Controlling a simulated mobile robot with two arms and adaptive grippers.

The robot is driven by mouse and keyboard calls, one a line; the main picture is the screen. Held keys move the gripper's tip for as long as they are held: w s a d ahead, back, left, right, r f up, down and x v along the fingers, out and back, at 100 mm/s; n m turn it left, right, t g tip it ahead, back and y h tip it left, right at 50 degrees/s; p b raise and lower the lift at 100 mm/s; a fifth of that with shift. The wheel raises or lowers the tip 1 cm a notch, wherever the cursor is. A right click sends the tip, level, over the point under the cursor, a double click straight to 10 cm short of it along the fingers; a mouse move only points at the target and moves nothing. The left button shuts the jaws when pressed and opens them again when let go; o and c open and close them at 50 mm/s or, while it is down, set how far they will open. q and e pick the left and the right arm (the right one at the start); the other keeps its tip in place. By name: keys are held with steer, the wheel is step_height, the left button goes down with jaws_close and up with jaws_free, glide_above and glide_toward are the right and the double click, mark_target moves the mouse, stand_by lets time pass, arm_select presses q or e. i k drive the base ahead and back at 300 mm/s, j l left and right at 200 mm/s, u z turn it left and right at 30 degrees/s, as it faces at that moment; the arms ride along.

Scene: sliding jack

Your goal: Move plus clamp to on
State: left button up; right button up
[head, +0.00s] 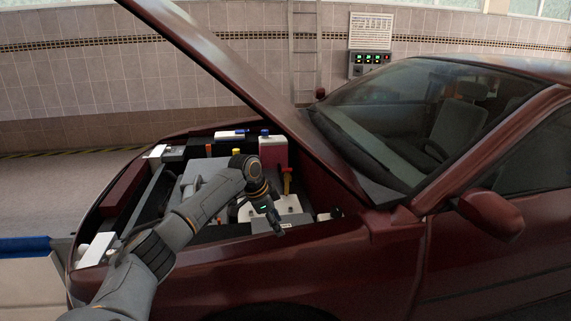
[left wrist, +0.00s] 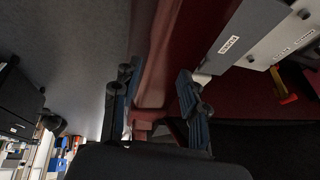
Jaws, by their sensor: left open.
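A red clamp (head: 287,180) stands upright near the back right of the white-topped battery (head: 291,218) in the open engine bay. It is probably the plus clamp. My left gripper (head: 274,222) is over the front of the battery, in front of the red clamp and apart from it. In the left wrist view the left gripper (left wrist: 157,98) is open, with nothing held between its fingers. A red and yellow piece (left wrist: 284,90) shows at the right there, beside a white labelled block (left wrist: 270,38); I cannot tell for sure that it is the same clamp. My right gripper is out of view.
The dark red car's raised hood (head: 235,75) slants over the bay. The front fender (head: 310,258) edges the bay on the near side. A white bottle with a blue cap (head: 273,150) stands behind the battery. A wall panel with green displays (head: 369,58) hangs at the back.

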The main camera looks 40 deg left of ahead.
mark_target(288, 177)
steer(key=i+j, duration=0.8)
steer(key=j, duration=0.25)
steer(key=i+j, duration=0.4)
steer(key=j, duration=0.1)
